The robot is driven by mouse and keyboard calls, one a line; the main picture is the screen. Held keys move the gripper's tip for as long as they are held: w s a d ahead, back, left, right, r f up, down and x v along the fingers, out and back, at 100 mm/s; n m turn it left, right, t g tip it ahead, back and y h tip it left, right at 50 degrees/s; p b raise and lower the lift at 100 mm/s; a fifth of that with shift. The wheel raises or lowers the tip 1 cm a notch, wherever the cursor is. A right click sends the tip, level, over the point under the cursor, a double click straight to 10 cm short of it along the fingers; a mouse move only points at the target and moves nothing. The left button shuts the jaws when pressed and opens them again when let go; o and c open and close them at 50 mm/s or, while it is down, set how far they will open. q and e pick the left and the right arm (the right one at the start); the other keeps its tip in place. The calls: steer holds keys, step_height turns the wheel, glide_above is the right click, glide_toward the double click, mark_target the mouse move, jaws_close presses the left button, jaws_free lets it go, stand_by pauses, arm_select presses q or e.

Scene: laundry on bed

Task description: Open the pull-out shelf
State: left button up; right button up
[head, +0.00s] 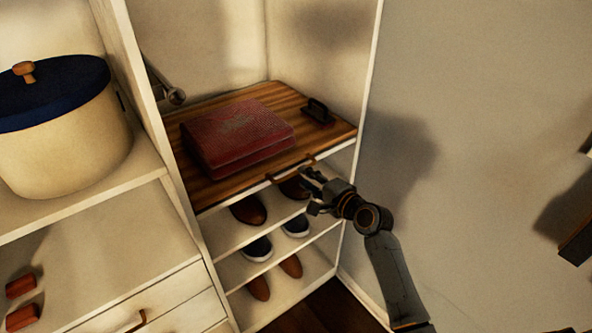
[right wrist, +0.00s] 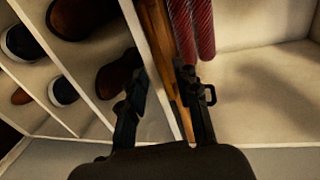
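The pull-out shelf (head: 335,133) is a striped wooden board inside the tall white cabinet, with a thin bar handle (head: 290,171) on its front edge. My right gripper (head: 311,181) is at the front edge, by the right end of the handle. In the right wrist view its two fingers (right wrist: 163,100) are spread apart, with the shelf's edge (right wrist: 160,45) between or just beyond them. I cannot tell whether they touch the handle. My left gripper is not in view.
A small dark handled object (head: 318,111) sits at the shelf's back right. Shoes (head: 257,249) fill the racks below. A cream pot with a blue lid (head: 55,92) stands in the left compartment, above a drawer (head: 150,310). A plain wall is on the right.

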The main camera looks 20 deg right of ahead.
mark_target(296, 172)
steer(key=shift+x, duration=2.6)
steer(key=shift+c, duration=0.4)
jaws_close()
